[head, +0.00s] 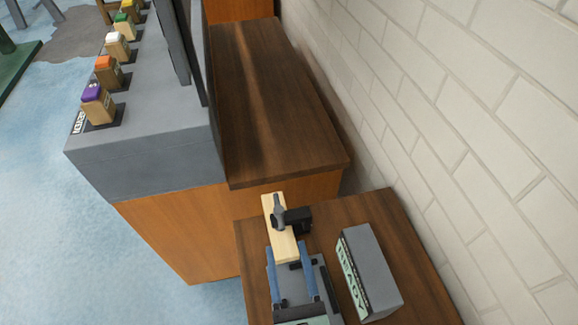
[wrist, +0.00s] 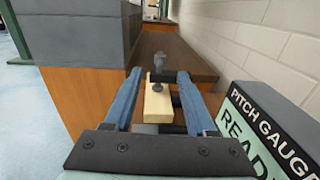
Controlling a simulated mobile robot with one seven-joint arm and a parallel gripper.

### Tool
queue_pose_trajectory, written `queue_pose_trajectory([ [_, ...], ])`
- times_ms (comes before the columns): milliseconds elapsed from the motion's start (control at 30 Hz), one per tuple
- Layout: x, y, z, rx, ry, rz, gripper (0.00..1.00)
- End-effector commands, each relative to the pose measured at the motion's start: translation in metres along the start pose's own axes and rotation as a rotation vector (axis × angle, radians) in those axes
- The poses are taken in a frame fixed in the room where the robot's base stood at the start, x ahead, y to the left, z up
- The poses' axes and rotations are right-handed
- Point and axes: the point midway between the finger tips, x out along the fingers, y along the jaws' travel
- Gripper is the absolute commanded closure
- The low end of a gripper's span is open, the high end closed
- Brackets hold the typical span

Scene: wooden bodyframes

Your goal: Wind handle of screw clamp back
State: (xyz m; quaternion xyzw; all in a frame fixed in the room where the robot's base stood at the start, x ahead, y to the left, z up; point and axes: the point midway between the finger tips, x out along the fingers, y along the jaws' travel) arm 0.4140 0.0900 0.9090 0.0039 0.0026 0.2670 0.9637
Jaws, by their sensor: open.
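The screw clamp (head: 279,213) is dark grey and black. It sits at the far end of a pale wooden block (head: 277,238) on the low brown table. In the wrist view the clamp's upright grey part (wrist: 159,63) stands beyond the block (wrist: 157,104), centred between my fingers. My gripper (head: 287,247) is open, with its two blue fingers apart on either side of the near part of the block. In the wrist view my gripper (wrist: 160,74) shows nothing gripped between its fingertips. I cannot tell which part of the clamp is the handle.
A grey box (head: 375,265) marked READY stands close on the right; in the wrist view it reads PITCH GAUGE. A higher brown bench (head: 275,100) with a grey console (head: 150,145) is beyond to the left. A white brick wall (head: 480,110) bounds the right.

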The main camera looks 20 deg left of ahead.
Motion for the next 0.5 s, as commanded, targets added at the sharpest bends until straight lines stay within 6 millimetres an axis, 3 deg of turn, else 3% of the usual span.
queue_pose_trajectory([
  [233, 0.01, 0.002, -0.001, -0.008, 0.004, 0.006, 0.44],
  [500, 0.059, 0.002, 0.001, -0.007, 0.001, 0.006, 0.44],
])
